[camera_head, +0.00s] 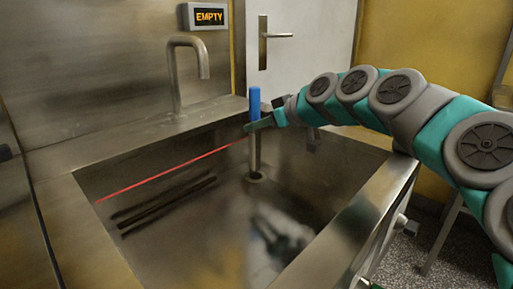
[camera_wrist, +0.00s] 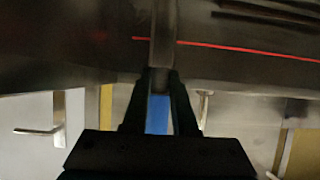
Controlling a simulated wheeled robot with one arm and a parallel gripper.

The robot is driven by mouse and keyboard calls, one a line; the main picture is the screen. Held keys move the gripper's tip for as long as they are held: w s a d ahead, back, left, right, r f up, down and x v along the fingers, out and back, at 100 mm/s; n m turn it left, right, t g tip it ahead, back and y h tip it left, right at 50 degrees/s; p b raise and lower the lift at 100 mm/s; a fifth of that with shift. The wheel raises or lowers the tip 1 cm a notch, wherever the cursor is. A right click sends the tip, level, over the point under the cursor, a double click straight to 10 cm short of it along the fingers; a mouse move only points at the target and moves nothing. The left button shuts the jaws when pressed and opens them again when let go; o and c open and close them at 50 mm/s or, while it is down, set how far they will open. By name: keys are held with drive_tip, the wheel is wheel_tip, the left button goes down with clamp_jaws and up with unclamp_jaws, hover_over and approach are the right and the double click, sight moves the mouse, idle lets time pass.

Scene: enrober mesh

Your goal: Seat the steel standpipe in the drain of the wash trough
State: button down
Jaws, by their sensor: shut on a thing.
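The steel standpipe (camera_head: 255,152) has a blue top (camera_head: 255,101) and stands about upright in the wash trough (camera_head: 190,255). Its lower end meets the round drain (camera_head: 257,178) in the trough floor; I cannot tell how deep it sits. My gripper (camera_head: 258,124) reaches in from the right and is shut on the standpipe just below the blue top. In the wrist view, the fingers (camera_wrist: 160,85) close on both sides of the pipe, with the steel tube (camera_wrist: 163,38) beyond them and the blue part (camera_wrist: 157,115) between them. The drain is not clear there.
A tap (camera_head: 187,60) stands behind the trough, left of the pipe. A display (camera_head: 209,16) on the wall reads "EMPTY". A red line (camera_head: 170,170) runs along the trough wall. Dark bars or slots (camera_head: 165,200) show left of the drain. A door handle (camera_head: 277,35) is behind.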

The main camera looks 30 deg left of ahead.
sight(259, 142)
drive_tip(key=shift+f, duration=2.55)
drive_tip(key=shift+f, duration=0.2)
drive_tip(key=c, duration=0.7)
unclamp_jaws()
drive_tip(key=shift+r, duration=0.1)
drive_tip(key=shift+r, duration=0.15)
drive_tip(key=b+v, duration=0.1)
drive_tip(key=v, duration=1.1)
